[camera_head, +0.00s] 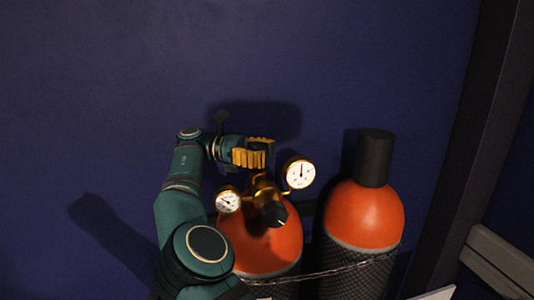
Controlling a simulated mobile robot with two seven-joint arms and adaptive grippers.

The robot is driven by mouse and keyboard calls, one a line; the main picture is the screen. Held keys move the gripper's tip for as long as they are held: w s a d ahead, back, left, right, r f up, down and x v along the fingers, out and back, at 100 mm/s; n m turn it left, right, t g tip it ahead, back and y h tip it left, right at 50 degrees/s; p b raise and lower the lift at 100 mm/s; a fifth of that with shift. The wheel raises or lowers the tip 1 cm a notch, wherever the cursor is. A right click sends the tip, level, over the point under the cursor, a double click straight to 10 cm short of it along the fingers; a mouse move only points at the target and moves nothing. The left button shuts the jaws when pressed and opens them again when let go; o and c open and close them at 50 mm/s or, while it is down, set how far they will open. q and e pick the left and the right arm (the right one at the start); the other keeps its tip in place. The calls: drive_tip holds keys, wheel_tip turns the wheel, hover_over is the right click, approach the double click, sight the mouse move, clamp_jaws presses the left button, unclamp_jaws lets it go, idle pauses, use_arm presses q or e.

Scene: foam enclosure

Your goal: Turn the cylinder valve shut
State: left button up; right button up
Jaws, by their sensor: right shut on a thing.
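An orange-topped gas cylinder (262,245) stands in front of the wall with a brass valve and regulator (263,190) on top. A white gauge (299,173) sits at its right and a smaller gauge (228,201) at its left. A black regulator knob (275,213) with a white mark faces forward. My right gripper (254,154) has yellow fingers and reaches in from the left, above the brass body. It is shut on the cylinder valve's handle at the top, which the fingers mostly hide. How far the valve is turned cannot be told. My left gripper is out of view.
A second orange cylinder (364,217) with a black cap (375,158) stands to the right. A chain (325,271) runs across the front of both cylinders. A dark post (470,150) rises at the right. The dark blue wall (120,90) is close behind.

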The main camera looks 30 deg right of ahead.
drive_tip(key=shift+a, duration=0.1)
idle(0.3)
drive_tip(key=o, duration=1.4)
drive_tip(key=shift+w+a, duration=0.15)
drive_tip(key=shift+w, duration=0.05)
drive_tip(key=shift+c, duration=0.2)
drive_tip(key=shift+s+d, duration=0.1)
drive_tip(key=shift+d, duration=0.1)
drive_tip(key=shift+d+n+t+h, duration=0.1)
drive_tip(key=shift+n+t+h, duration=0.95)
drive_tip(key=shift+t, duration=0.25)
